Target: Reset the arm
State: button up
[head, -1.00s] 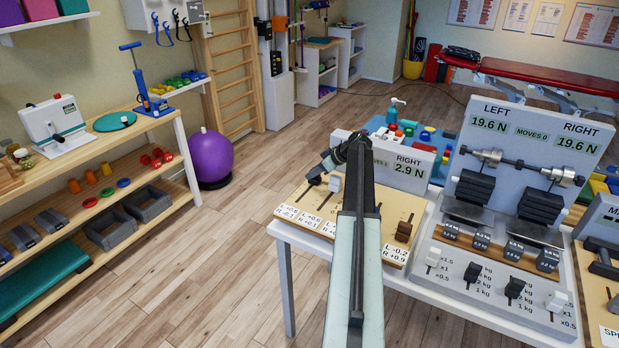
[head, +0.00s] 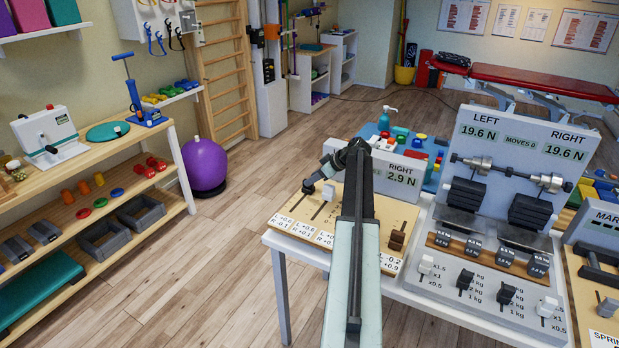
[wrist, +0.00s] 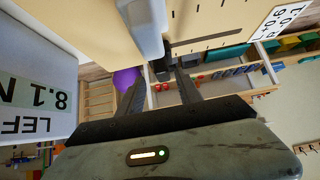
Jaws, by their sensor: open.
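My arm reaches out from the bottom middle of the head view and bends left over a wooden slider board (head: 285,222). My gripper (head: 316,181) is low over the board's left part, partly hidden by the arm. A pale slider knob (head: 329,191) stands close by it. In the wrist view the two dark fingers of my gripper (wrist: 161,85) are apart with nothing between them. The pale knob (wrist: 147,30) stands just off the fingertips; I cannot tell if they touch. A brown knob (head: 397,239) stands at the board's right. The panel behind (head: 385,160) reads RIGHT 2.9 N; the wrist view shows LEFT 8.1 N.
A grey weight rig (head: 522,118) reading 19.6 N on both sides stands right of the board on the white table. Another device (head: 600,228) is at the far right. Wooden shelves (head: 90,230) and a purple ball (head: 205,165) are left. The floor between is clear.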

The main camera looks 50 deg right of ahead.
jog(key=p+v, duration=0.2)
jog(key=v, duration=0.3)
